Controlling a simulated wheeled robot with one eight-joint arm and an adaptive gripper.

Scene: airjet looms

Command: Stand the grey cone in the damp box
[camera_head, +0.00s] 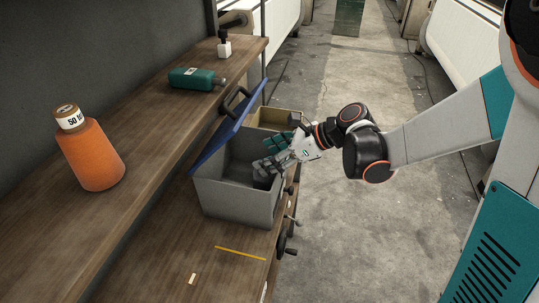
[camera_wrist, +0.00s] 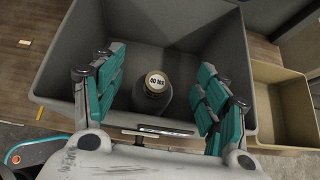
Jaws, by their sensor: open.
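The grey box with an open blue lid, which I take for the damp box (camera_head: 238,203), sits on the lower wooden shelf. It also shows in the wrist view (camera_wrist: 65,62). The grey cone (camera_wrist: 150,101), with a pale top marked "40 NE", is inside the box. It looks upright; whether its base rests on the floor is hidden. In the head view the cone (camera_head: 262,173) is mostly hidden. My gripper (camera_head: 268,156) reaches into the box from the right. In the wrist view its open teal-padded fingers (camera_wrist: 160,78) are either side of the cone, with gaps visible.
A tan open box (camera_head: 282,117) stands just behind the damp box. An orange cone (camera_head: 92,155), a teal bottle-like item (camera_head: 192,78) and a small white bottle (camera_head: 224,48) are on the upper shelf. Dark handles stick out along the bench edge.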

